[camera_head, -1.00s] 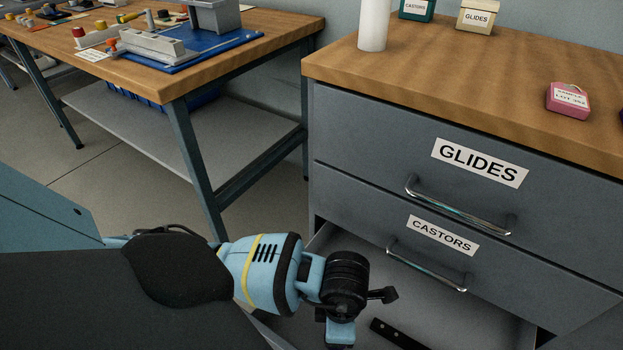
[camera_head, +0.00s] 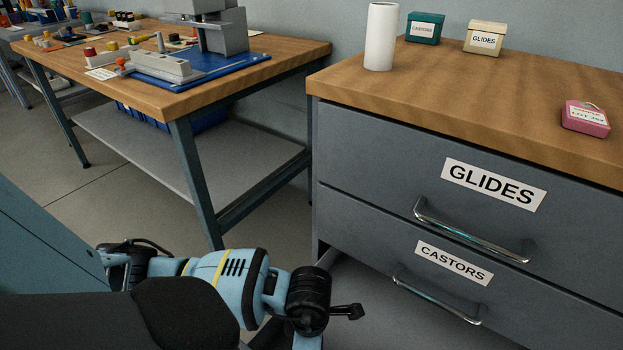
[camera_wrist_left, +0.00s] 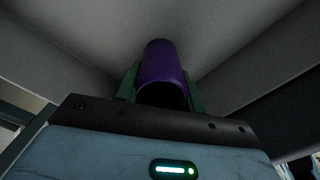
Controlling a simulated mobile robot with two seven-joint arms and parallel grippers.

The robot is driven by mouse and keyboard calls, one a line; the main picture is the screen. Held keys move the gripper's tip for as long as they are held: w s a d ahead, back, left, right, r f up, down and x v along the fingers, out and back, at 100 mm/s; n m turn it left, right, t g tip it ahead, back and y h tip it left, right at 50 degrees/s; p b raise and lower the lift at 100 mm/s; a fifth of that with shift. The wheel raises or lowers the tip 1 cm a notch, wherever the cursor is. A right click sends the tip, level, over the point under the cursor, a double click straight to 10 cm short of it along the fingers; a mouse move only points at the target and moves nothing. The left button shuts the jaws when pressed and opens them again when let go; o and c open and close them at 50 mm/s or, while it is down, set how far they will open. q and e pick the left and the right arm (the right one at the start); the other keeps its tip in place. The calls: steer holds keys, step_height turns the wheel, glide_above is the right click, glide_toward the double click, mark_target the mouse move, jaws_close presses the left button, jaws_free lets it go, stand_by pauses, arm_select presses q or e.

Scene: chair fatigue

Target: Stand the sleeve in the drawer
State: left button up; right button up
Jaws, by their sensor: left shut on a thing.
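A purple sleeve (camera_wrist_left: 162,68) shows in the left wrist view, held between the green fingers of my left gripper (camera_wrist_left: 160,85). The gripper is shut on it. Grey drawer walls and floor (camera_wrist_left: 225,45) surround it; I cannot tell whether the sleeve touches the floor. In the head view my left arm reaches down into the open bottom drawer (camera_head: 375,305), under the drawer labelled CASTORS. The fingers and sleeve are hidden there, below the frame. My right gripper is not in view.
The closed GLIDES drawer (camera_head: 400,185) and CASTORS drawer (camera_head: 370,240) have protruding handles above the open drawer. A white cylinder (camera_head: 381,38), two labelled boxes and a pink tagged block (camera_head: 586,118) stand on the cabinet top. A workbench (camera_head: 150,95) is at left.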

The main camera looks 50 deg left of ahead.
arm_select(q)
steer(key=shift+f, duration=0.1)
steer(key=o, duration=1)
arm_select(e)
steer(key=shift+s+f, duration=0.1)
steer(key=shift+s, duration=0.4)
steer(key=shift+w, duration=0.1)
